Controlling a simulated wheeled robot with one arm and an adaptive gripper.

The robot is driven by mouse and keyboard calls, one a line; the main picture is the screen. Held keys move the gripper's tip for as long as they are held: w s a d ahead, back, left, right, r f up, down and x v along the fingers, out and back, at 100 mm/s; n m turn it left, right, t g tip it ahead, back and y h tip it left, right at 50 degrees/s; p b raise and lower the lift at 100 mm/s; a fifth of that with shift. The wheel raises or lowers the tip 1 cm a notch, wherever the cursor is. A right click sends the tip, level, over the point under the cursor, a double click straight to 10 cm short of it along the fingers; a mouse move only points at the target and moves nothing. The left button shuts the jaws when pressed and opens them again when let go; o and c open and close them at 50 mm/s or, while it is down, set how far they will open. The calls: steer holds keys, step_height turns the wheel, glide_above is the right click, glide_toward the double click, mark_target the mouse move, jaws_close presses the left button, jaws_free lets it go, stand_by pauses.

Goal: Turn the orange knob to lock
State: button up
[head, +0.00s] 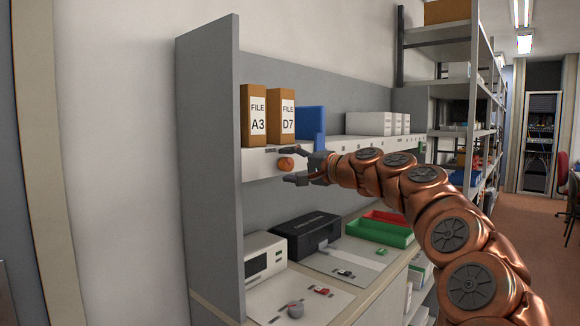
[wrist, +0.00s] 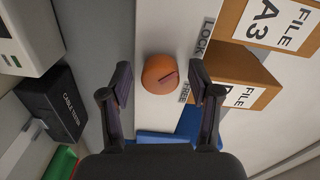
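The orange knob (head: 285,164) sits on the front face of the white shelf edge, below the file boxes. In the wrist view the knob (wrist: 160,74) is round with a dark reddish slot mark slanting across it. A label starting "LOCK" (wrist: 207,38) lies on one side of it and a second label (wrist: 185,90), partly hidden by a finger, lies nearer the gripper. My gripper (head: 292,165) is open, its fingers spread to either side of the knob; in the wrist view my gripper (wrist: 159,90) shows clear gaps between both fingers and the knob.
File boxes A3 (head: 254,115) and D7 (head: 282,117) stand on the shelf above the knob, with a blue binder (head: 311,122) beside them. A black box (head: 308,236), a white device (head: 264,258) and a green tray (head: 380,232) stand on the counter below. A grey side panel (head: 210,160) stands left.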

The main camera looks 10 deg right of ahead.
steer(key=shift+s, duration=0.1)
steer(key=v, duration=1.2)
stand_by(0.8)
